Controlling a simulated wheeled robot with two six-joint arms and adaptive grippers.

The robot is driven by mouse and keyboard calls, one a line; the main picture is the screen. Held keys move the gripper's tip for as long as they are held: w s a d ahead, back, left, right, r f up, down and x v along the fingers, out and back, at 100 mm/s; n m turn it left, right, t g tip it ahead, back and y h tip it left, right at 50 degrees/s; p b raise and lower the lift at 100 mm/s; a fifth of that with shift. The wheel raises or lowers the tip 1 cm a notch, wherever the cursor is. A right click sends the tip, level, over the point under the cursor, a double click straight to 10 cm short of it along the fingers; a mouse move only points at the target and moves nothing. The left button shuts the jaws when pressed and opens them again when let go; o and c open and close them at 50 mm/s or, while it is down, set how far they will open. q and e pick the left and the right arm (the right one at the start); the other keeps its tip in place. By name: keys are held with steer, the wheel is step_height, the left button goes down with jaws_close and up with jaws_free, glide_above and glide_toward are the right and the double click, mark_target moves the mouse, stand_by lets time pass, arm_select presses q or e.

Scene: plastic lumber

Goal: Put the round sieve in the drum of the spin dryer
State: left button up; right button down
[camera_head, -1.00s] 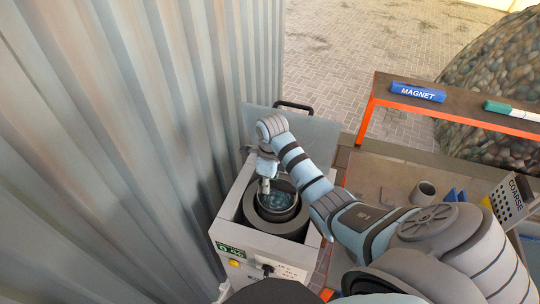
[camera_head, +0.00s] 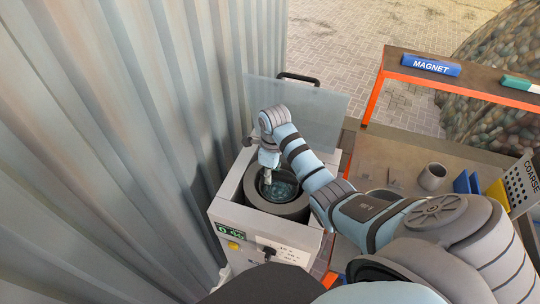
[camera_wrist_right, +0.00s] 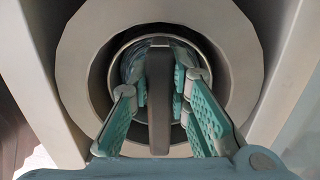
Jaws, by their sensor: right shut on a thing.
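The spin dryer (camera_head: 228,213) stands beside the corrugated wall with its lid up. Its drum (camera_head: 290,212) shows as a thick dark grey ring, and as a wide grey ring in the right wrist view (camera_wrist_right: 80,70). The round sieve (camera_head: 283,190) sits down within the drum's opening, with bluish stuff in it. My right gripper (camera_head: 267,181) reaches down into the opening. In the right wrist view my right gripper (camera_wrist_right: 160,98) is shut on the sieve's dark upright handle (camera_wrist_right: 159,75). Whether the sieve rests on the drum's bottom is hidden. My left gripper is not in view.
The raised translucent lid (camera_head: 318,112) is behind the dryer. To the right is an orange-framed bench (camera_head: 385,160) with a grey cup (camera_head: 432,176), a COARSE grater-like box (camera_head: 520,186), and a shelf holding a blue MAGNET bar (camera_head: 430,65).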

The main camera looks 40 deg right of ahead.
steer(key=c, duration=1.5)
jaws_free()
steer(key=shift+r, duration=0.15)
steer(key=r+p, duration=0.1)
steer(key=r, duration=0.3)
steer(key=r+p, duration=0.1)
steer(key=r, duration=0.3)
steer(key=shift+s+d+r, duration=0.1)
steer(key=shift+s+r, duration=0.1)
steer(key=shift+r, duration=0.1)
steer(key=shift+f, duration=0.1)
